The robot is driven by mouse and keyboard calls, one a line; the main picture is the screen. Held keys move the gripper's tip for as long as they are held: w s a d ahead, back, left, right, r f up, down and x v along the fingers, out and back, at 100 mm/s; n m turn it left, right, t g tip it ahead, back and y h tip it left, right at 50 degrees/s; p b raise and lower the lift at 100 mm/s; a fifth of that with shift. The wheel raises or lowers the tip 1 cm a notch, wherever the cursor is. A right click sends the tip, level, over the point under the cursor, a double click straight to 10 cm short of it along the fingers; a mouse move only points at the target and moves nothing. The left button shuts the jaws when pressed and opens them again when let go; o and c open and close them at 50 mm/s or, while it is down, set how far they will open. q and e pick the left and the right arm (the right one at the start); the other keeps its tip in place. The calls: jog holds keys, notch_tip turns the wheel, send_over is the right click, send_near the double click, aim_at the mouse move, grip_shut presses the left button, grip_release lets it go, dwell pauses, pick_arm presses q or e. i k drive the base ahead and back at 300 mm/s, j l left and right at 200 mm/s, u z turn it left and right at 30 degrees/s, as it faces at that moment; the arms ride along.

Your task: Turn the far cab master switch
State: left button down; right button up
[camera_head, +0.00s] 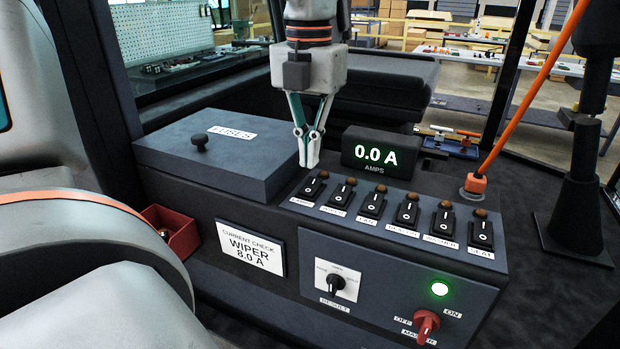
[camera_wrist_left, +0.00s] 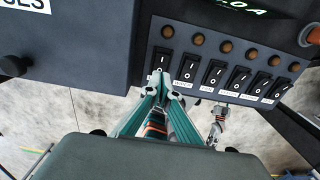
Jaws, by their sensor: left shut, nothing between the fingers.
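The red master switch (camera_head: 426,324) is a knob on the console's front face, at the lower right in the head view, between OFF and ON labels. A green lamp (camera_head: 439,289) glows just above it. My left gripper (camera_head: 309,162) is shut and empty, pointing down by the leftmost rocker switch (camera_head: 312,187), well away from the red knob. In the left wrist view its fingertips (camera_wrist_left: 162,92) lie beside that rocker; I cannot tell whether they touch. The red knob is not clearly visible in the wrist view. My right gripper is not in view.
A display (camera_head: 380,153) reads 0.0 A behind a row of several rockers. A fuse box lid (camera_head: 225,155) with a knob is at left. A card (camera_head: 250,248) reads WIPER 8.0 A; a RESULT dial (camera_head: 336,283) sits beside it. An orange rod (camera_head: 520,100) rises at right.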

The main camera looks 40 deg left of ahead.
aim_at(428, 322)
jog(key=k, duration=1)
